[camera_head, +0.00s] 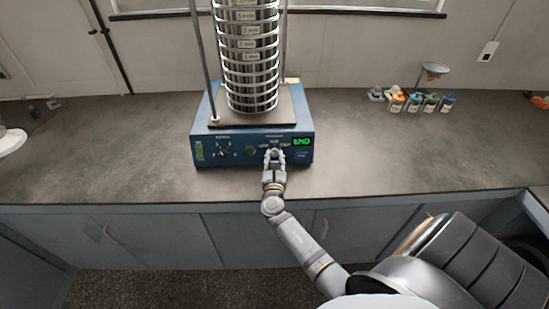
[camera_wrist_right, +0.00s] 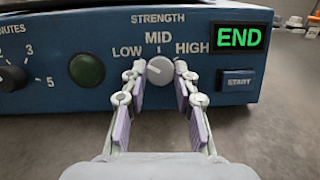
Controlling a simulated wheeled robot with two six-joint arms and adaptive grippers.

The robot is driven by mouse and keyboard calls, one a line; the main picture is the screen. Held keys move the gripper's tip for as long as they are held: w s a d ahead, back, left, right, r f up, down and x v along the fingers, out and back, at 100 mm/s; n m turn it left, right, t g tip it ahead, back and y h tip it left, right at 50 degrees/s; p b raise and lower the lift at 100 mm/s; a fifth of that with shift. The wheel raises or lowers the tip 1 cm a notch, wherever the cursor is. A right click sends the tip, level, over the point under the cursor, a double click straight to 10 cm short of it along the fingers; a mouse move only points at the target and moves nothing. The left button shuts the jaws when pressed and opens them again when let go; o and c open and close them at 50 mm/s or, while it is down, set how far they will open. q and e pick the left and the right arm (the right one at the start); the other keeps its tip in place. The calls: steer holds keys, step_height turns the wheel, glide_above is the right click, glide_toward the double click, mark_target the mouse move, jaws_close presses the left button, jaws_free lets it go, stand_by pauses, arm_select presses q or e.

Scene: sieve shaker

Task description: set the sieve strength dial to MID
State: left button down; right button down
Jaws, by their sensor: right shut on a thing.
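The blue sieve shaker (camera_head: 205,140) stands on the counter with a tall stack of sieves (camera_head: 249,75) on it. Its grey strength dial (camera_wrist_right: 160,70) shows in the right wrist view, under the label MID (camera_wrist_right: 158,37), with LOW on its left and HIGH on its right. A pale mark shows on the dial face, but I cannot tell exactly where it points. My right gripper (camera_head: 273,156) is at the front panel, its fingers on either side of the dial and shut on it. In the head view the gripper hides the dial. My left gripper is out of view.
Right of the dial are a green END display (camera_wrist_right: 238,38) and a START button (camera_wrist_right: 237,80). Left of it are a green round button (camera_wrist_right: 87,69) and a black minutes knob (camera_wrist_right: 12,78). Several small jars (camera_head: 413,103) stand far right; the counter between is clear.

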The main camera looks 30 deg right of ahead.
steer(key=shift+f+m+g+h+b, duration=0.15)
steer(key=shift+m+g+h+b, duration=0.4)
steer(key=shift+m, duration=0.65)
steer(key=m+g+b, duration=0.1)
steer(key=m, duration=0.3)
steer(key=shift+w+a+h, duration=0.15)
steer(key=shift+h, duration=0.2)
steer(key=m, duration=0.1)
steer(key=m+g+b, duration=0.1)
steer(key=m, duration=0.1)
steer(key=shift+r+g, duration=0.25)
steer(key=shift+w+a+r+m+g, duration=0.1)
steer(key=shift+m+g, duration=0.5)
steer(key=shift+m, duration=1.6)
steer(key=c, duration=1)
jaws_free()
